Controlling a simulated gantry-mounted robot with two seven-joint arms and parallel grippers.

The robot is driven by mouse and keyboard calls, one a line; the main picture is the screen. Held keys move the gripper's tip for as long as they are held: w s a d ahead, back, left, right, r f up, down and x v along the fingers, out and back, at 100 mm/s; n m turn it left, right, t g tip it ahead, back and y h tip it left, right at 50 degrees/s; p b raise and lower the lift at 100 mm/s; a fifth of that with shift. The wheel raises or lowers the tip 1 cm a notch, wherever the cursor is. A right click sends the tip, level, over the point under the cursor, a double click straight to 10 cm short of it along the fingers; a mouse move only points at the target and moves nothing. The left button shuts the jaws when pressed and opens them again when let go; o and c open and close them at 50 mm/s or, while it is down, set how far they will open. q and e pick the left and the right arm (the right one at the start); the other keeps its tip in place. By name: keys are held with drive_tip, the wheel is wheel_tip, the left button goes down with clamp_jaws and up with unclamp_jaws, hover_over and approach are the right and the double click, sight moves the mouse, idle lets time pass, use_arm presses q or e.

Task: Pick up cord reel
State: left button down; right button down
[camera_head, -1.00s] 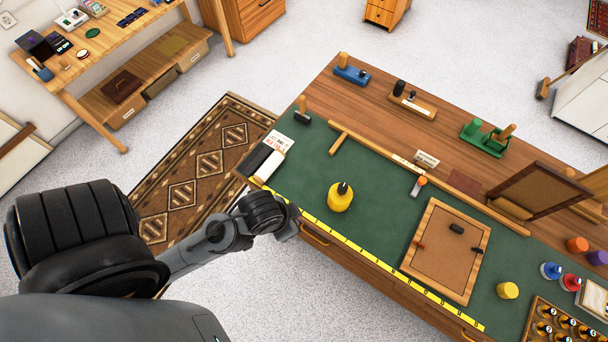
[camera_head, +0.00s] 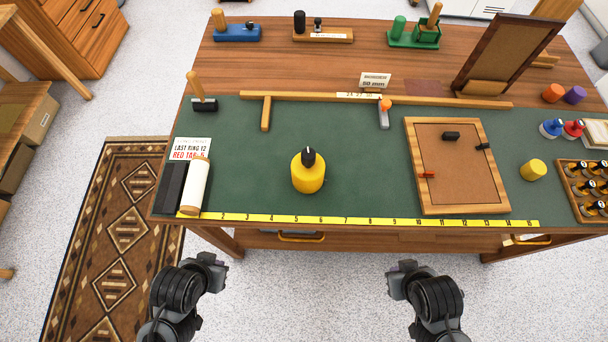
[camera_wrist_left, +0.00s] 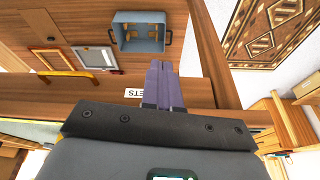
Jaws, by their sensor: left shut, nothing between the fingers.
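I cannot tell for sure which thing is the cord reel. A white roll (camera_head: 197,184) with tan ends lies at the left of the green mat. Small round pieces, yellow (camera_head: 533,170), orange (camera_head: 553,92) and purple (camera_head: 575,95), stand on the right. In the left wrist view a blue bin (camera_wrist_left: 141,37) holds brown pieces, too small to name. My left gripper (camera_head: 214,262) is in front of the table's front edge, low and left; its fingers (camera_wrist_left: 163,84) are shut and empty. My right gripper (camera_head: 401,272) is in front of the table too; its jaws are unclear.
A yellow bottle (camera_head: 308,174) stands mid-mat. A framed board (camera_head: 452,180) lies to its right, with a bottle tray (camera_head: 598,190) at far right. A yellow ruler (camera_head: 370,220) runs along the front edge. A patterned rug (camera_head: 115,230) lies left of the table.

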use_arm(q)
drive_tip(key=c, duration=1.8)
unclamp_jaws()
drive_tip(key=shift+w+a+r, duration=0.1)
drive_tip(key=shift+a, duration=0.1)
drive_tip(key=o, duration=1.4)
drive_tip(key=shift+a, duration=0.15)
drive_tip(key=o, duration=0.4)
use_arm(e)
drive_tip(key=shift+w+a+r, duration=0.1)
drive_tip(key=shift+a, duration=0.25)
